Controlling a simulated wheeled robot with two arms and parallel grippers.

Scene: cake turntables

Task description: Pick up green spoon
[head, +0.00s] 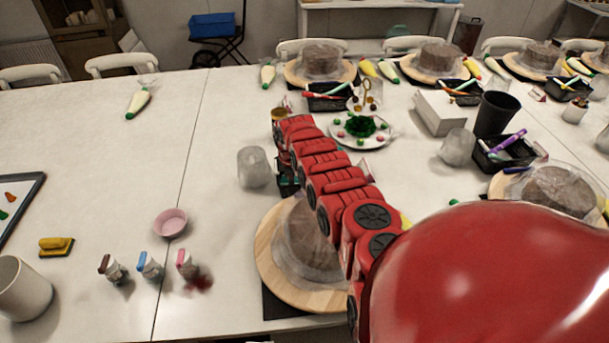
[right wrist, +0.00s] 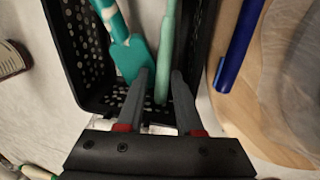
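A black perforated basket (right wrist: 78,75) fills the upper middle of the right wrist view. In it lie a teal tool with a broad flat part (right wrist: 130,58) and a slim mint-green tool (right wrist: 167,45), which may be the green spoon; its full shape is not clear. My right gripper (right wrist: 161,80) is open at the basket's near end, with its fingers apart on either side of the mint-green tool's lower end. In the head view my red arm largely hides the basket (head: 287,187). My left gripper is not in view.
A blue pen (right wrist: 238,45) lies on the wooden turntable (right wrist: 222,95) right of the basket. In the head view, a wrapped cake stands on this turntable (head: 268,262) under my arm. A clear cup (head: 253,167) is left of the basket, and a plate of candies (head: 345,140) behind.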

